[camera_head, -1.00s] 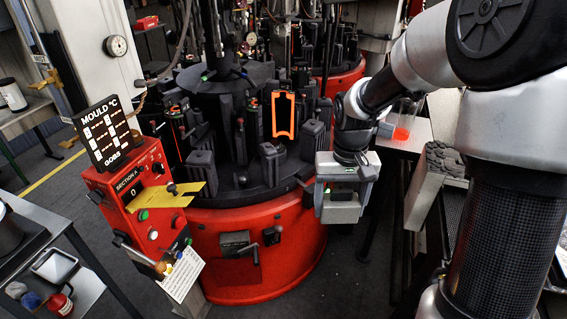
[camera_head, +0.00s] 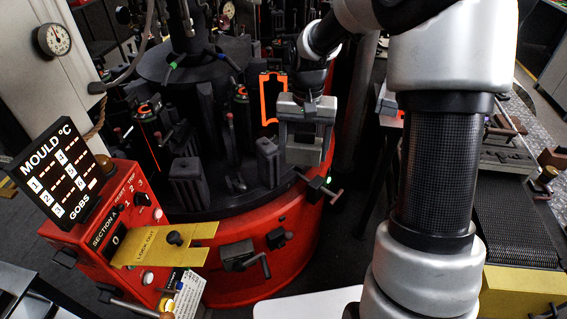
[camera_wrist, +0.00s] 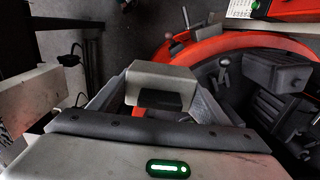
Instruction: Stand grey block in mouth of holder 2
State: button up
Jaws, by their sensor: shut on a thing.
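My gripper (camera_head: 304,146) is above the right front rim of the red rotary machine. It is shut on a pale grey block (camera_wrist: 160,77), which shows between the two jaws in the wrist view. Dark upright block-shaped holders (camera_head: 187,183) (camera_head: 268,161) stand on the machine's black table, left of my gripper. No number is readable on them, so I cannot tell which is holder 2.
An orange-outlined frame (camera_head: 265,97) stands just behind and left of my gripper. A small T-handle (camera_head: 322,189) sticks out below it. The red control box (camera_head: 104,222) with its yellow lock-out plate (camera_head: 165,246) stands at front left. Posts crowd the table.

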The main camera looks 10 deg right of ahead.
jog(key=w+f+m+b, duration=0.5)
jog(key=w+f+m, duration=0.2)
jog(key=w+m, duration=0.5)
jog(key=w+f+m+b, duration=0.5)
jog(key=w+f+m, duration=0.2)
jog(key=w+m, duration=0.45)
jog(key=shift+m, duration=0.25)
jog(key=f, duration=0.3)
jog(key=f+b, duration=0.1)
jog(key=f, duration=0.5)
jog(key=shift+s+a+f, duration=0.15)
jog(key=shift+a+f, duration=0.15)
jog(key=shift+f, duration=0.1)
jog(key=o, duration=1.7)
jog(key=shift+s+f, duration=0.1)
jog(key=shift+f, duration=0.05)
